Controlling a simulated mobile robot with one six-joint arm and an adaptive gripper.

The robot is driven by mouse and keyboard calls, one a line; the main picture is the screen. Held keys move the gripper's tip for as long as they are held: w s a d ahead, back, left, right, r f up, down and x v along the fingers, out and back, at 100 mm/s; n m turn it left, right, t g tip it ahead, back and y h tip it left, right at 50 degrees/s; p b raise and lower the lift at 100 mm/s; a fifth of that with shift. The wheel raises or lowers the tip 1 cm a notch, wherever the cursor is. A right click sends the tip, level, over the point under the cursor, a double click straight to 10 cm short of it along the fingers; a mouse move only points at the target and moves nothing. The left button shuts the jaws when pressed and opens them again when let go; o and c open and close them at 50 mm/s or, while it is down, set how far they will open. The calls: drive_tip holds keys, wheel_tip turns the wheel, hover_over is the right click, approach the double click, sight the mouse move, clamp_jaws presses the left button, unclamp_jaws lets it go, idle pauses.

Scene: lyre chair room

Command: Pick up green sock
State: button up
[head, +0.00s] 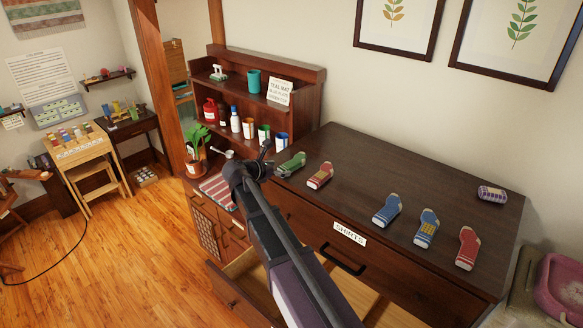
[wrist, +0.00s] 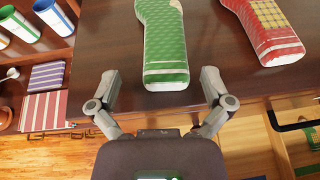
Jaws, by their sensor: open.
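The green sock (wrist: 164,40) lies flat on the dark dresser top, its white-striped cuff towards my gripper. In the head view the green sock (head: 291,165) is at the left end of the dresser top, just right of my gripper (head: 262,152). In the wrist view my gripper (wrist: 160,92) is open and empty. Its fingers are spread to either side of the cuff's near end, around the dresser's front edge. I cannot tell the height gap between fingers and top.
A red-and-yellow sock (head: 320,176) lies just right of the green one. Blue (head: 387,210), blue-yellow (head: 426,228) and red (head: 467,248) socks lie further right. A small shelf (head: 308,113) with bottles and cups stands to the left. An open drawer (head: 238,290) juts out below.

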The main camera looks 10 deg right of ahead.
drive_tip(key=shift+w+d+f, duration=0.2)
drive_tip(key=shift+d, duration=0.15)
idle(0.3)
drive_tip(key=c, duration=0.8)
